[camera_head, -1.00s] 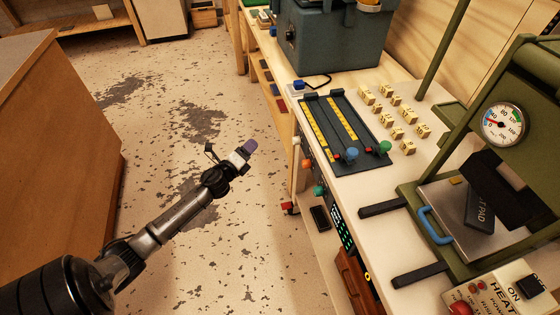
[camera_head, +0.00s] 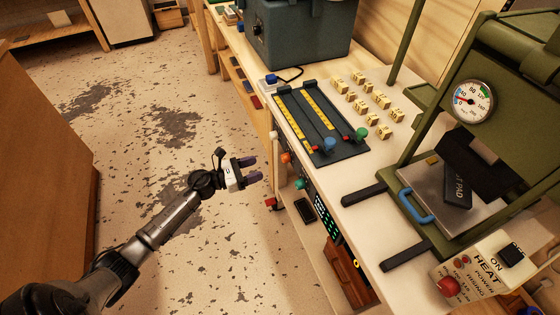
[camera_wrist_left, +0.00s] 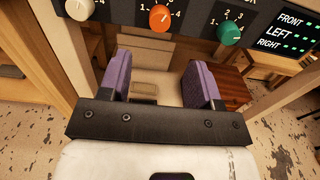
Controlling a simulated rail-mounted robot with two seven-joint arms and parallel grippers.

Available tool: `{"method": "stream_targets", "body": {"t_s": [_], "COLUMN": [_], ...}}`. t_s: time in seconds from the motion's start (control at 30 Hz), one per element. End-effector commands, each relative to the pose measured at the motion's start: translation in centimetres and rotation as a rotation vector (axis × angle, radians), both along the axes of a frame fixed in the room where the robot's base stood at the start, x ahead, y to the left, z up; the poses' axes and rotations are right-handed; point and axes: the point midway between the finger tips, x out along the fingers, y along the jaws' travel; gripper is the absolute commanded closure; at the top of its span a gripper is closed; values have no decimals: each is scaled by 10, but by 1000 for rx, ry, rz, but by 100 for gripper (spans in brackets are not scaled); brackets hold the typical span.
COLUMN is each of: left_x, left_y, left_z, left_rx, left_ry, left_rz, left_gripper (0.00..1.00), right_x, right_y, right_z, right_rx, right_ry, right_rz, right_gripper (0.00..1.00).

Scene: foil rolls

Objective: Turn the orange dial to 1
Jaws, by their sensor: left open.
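The orange dial (camera_head: 286,158) sits on the dark panel on the front of the workbench. In the left wrist view the orange dial (camera_wrist_left: 159,19) is at the top middle, with numbers around it; 1 and 4 are readable and a pale mark shows on its knob. My left gripper (camera_head: 251,169) is open and empty, just left of the panel in the head view. In the left wrist view its purple fingers (camera_wrist_left: 160,80) are spread apart below the dial, not touching it. My right gripper is not in view.
A white dial (camera_wrist_left: 78,8) and a green dial (camera_wrist_left: 229,33) flank the orange one. A lit display (camera_wrist_left: 287,30) is at the right. Sliders (camera_head: 320,120), small yellow blocks (camera_head: 367,97) and a green press (camera_head: 480,120) stand on the bench. Open floor lies left.

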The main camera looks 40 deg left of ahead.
Motion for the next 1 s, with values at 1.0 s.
{"method": "stream_targets", "body": {"t_s": [1.0], "left_x": [83], "left_y": [-44], "left_z": [0], "left_rx": [-2], "left_ry": [1], "left_rz": [1], "left_gripper": [42], "right_x": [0], "right_y": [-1], "right_z": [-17], "right_rx": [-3], "right_ry": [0], "right_rz": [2], "right_gripper": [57]}}
